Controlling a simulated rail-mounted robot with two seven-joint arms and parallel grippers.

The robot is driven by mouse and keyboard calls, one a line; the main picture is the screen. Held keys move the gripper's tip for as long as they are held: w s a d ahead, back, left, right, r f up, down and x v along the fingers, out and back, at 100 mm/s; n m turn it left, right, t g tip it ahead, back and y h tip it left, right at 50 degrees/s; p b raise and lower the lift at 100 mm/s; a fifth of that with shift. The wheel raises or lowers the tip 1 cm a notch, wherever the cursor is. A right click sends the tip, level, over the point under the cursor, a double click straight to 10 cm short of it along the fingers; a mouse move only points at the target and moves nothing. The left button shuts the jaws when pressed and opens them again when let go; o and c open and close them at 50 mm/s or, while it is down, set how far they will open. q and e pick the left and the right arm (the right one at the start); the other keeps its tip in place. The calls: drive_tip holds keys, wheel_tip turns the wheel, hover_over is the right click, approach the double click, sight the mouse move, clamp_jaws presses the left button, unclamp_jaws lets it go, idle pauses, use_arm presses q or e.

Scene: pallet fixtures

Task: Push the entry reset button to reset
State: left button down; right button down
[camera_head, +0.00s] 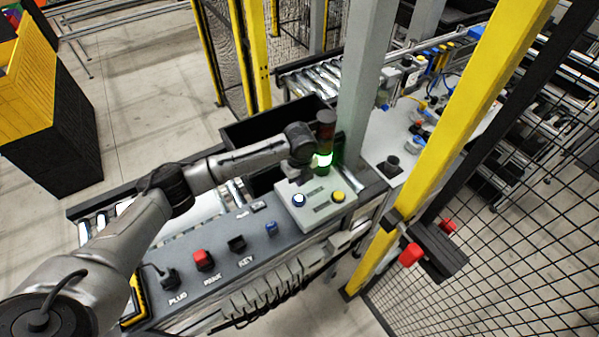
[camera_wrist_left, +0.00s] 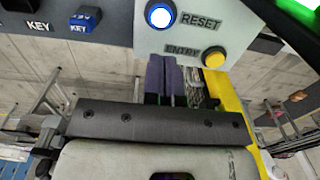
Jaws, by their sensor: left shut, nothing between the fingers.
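A light grey button box (camera_head: 318,212) stands on the dark console. It carries a lit white-and-blue button (camera_head: 299,200) and a yellow button (camera_head: 339,197). In the left wrist view the lit button (camera_wrist_left: 160,14) has RESET beside it, and the yellow button (camera_wrist_left: 213,57) has ENTRY beside it. My left gripper (camera_wrist_left: 167,62) is shut and empty, its purple-grey fingertips over the box's edge in that view, between and below the two buttons. Contact cannot be told. In the head view my left arm reaches above the box's far side, and the fingertips are hard to make out.
The console (camera_head: 215,262) also holds a red button (camera_head: 203,260), a key switch (camera_head: 236,244) and a blue key (camera_head: 271,228). A stack light (camera_head: 325,133) glowing green and a grey post (camera_head: 364,80) stand close by. A yellow fence post (camera_head: 450,135) rises to the right.

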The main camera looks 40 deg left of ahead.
sight(299, 199)
use_arm(q)
wheel_tip(299, 199, down, 9)
drive_tip(key=shift+a+f+p, duration=0.1)
drive_tip(key=shift+p, duration=0.7)
